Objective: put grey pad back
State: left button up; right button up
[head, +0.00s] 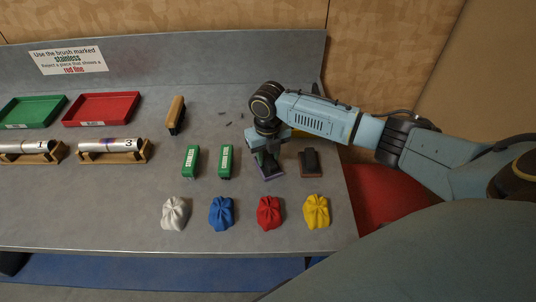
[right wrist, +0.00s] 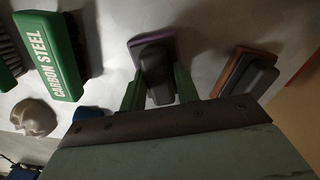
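A pad with a dark handle and a purple-grey base (head: 271,176) is on or just above the grey table, under my right gripper (head: 265,157). In the right wrist view the pad's dark handle (right wrist: 157,75) sits between the two green fingers (right wrist: 158,92), which appear to press on its sides. Whether the pad's base touches the table cannot be told. The gripper hides part of the pad in the head view. A second pad, brown with a dark handle (head: 311,162), lies just to the right and also shows in the right wrist view (right wrist: 246,74). My left gripper is not in view.
Two green brushes (head: 190,162) (head: 225,162) lie left of the pads. White, blue, red and yellow cloths (head: 316,211) lie in front. Metal tubes on wooden stands (head: 113,148), green and red trays (head: 101,108) and a wooden brush (head: 176,115) are farther left. Small dark bits lie behind.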

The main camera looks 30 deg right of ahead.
aim_at(268, 156)
jog(key=o, duration=0.3)
notch_tip(268, 156, up, 12)
jog(key=shift+r, duration=0.15)
dwell(0.4)
dwell(0.4)
